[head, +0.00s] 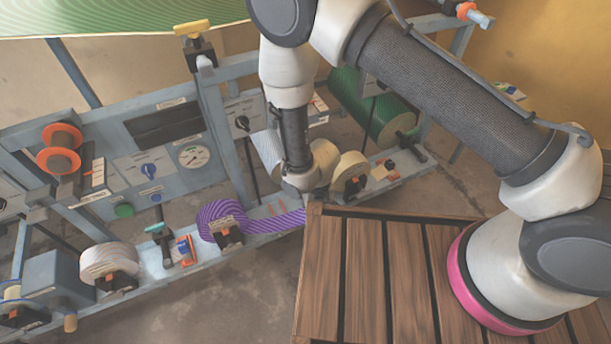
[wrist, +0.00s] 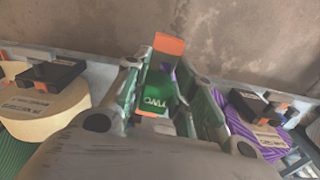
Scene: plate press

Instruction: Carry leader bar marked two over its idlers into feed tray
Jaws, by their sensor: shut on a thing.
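The leader bar (wrist: 158,97) is green with orange ends and the word TWO on it. It lies between the fingers of my gripper (wrist: 165,100), which is shut on it. In the head view my wrist hides most of the gripper and the bar. A purple striped roll (head: 217,214) sits on the lower rail, with its strip running right toward my gripper. Purple also shows beside the bar in the wrist view, and the roll (wrist: 248,128) is to its right. I cannot make out which parts are the idlers or the feed tray.
A cream roll (head: 350,168) sits close right of my gripper; it is at left in the wrist view (wrist: 42,108). A white roll (head: 108,259) is at lower left. A slatted wooden deck (head: 375,270) lies in front. The upright post (head: 215,120) is near my arm.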

